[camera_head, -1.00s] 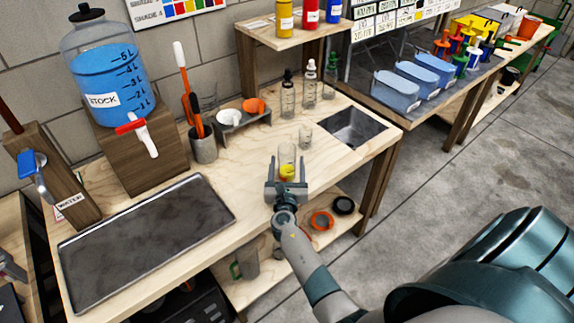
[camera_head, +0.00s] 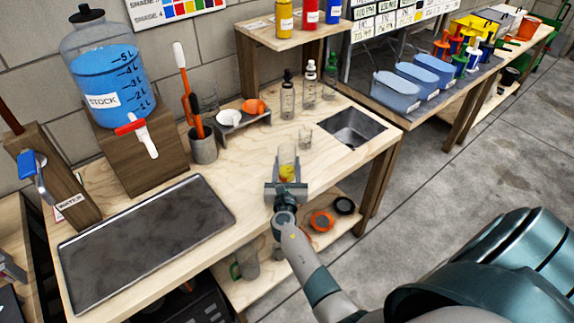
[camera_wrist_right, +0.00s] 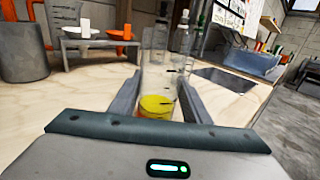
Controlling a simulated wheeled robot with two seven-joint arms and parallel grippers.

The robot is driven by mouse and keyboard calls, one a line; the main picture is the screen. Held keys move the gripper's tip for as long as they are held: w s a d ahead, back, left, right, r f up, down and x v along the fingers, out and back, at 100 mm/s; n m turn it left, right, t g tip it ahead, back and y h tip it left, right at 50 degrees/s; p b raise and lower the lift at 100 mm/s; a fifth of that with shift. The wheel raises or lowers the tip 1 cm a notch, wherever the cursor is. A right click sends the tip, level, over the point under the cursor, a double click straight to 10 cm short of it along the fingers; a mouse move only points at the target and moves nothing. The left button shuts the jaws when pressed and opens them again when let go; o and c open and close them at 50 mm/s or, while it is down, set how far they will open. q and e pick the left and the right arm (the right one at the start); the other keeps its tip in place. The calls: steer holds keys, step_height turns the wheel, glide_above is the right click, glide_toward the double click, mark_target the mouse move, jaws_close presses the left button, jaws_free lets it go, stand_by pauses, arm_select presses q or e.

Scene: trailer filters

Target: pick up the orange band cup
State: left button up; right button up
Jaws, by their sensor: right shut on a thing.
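The cup is a clear glass cylinder (camera_head: 287,160) with yellow liquid low inside, near the front edge of the wooden bench. A little orange shows at its base in the right wrist view (camera_wrist_right: 157,108), where the fingers hide part of it. My right gripper (camera_head: 287,180) is shut on this cup, with a finger along each side. The cup is upright. I cannot tell whether its base touches the bench. My left gripper is not in view.
A small clear glass (camera_head: 305,136) and dropper bottles (camera_head: 287,100) stand behind the cup. A dark tray (camera_head: 145,240) covers the left front. Bare bench lies between tray and cup.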

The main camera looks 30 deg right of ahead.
mark_target(287, 161)
steer(key=shift+r, duration=0.3)
steer(key=shift+r+p, duration=0.6)
steer(key=shift+r, duration=1.3)
steer(key=s+d+r+p, duration=0.3)
steer(key=s+d+r, duration=0.3)
steer(key=d, duration=0.3)
steer(key=shift+s+d+r, duration=0.2)
steer(key=shift+d+r, duration=0.1)
steer(key=shift+d, duration=0.05)
steer(key=shift+a, duration=0.1)
steer(key=s+a+r+n+t+y+b, duration=0.1)
steer(key=s+a, duration=0.4)
steer(key=a, duration=0.5)
steer(key=s+a+r+n+t+y+b, duration=0.1)
steer(key=s+a+y, duration=0.4)
steer(key=a, duration=0.6)
steer(key=s+a+r+n+t+y+b, duration=0.1)
steer(key=s+a+r+n+y+b, duration=0.2)
steer(key=a, duration=0.7)
steer(key=shift+s+a+r+n+y+b, duration=0.15)
steer(key=shift+s+n+y+b, duration=0.65)
steer(key=shift+s+n+b, duration=0.3)
